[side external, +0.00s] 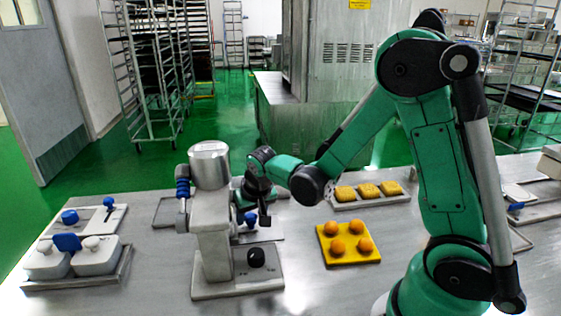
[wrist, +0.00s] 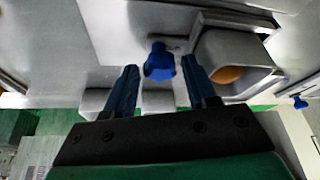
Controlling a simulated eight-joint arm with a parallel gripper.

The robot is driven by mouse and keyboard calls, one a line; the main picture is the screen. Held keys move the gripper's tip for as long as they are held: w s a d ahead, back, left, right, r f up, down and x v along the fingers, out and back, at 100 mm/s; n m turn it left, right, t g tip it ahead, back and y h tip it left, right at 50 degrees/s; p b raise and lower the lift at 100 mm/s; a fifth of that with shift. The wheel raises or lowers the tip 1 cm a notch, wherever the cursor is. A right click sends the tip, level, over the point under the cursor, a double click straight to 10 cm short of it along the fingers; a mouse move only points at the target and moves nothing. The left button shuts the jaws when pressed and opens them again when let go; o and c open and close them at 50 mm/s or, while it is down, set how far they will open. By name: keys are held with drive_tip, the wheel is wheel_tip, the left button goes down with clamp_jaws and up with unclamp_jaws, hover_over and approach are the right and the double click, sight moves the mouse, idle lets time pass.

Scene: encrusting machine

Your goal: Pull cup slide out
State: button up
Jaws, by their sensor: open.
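The encrusting machine (side external: 213,225) stands upright on the steel table, grey with a silver round top. A blue knob (side external: 250,218) shows at its right side, low near a flat grey plate (side external: 262,236); I take this to be the cup slide's handle. My gripper (side external: 257,204) points down at the knob from behind. In the wrist view, my gripper (wrist: 160,66) is open, with one dark blue finger on each side of the blue knob (wrist: 159,62). Gaps show between knob and fingers. Whether the fingers reach its depth is hard to tell.
A grey open box with an orange-brown piece (wrist: 228,75) lies right of the knob in the wrist view. A black knob (side external: 256,257) sits on the machine's base. A yellow board (side external: 348,257) with orange balls and a tray of yellow squares (side external: 371,203) stand right. Lidded grey containers (side external: 72,262) stand left.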

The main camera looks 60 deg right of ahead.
clamp_jaws()
idle(1.4)
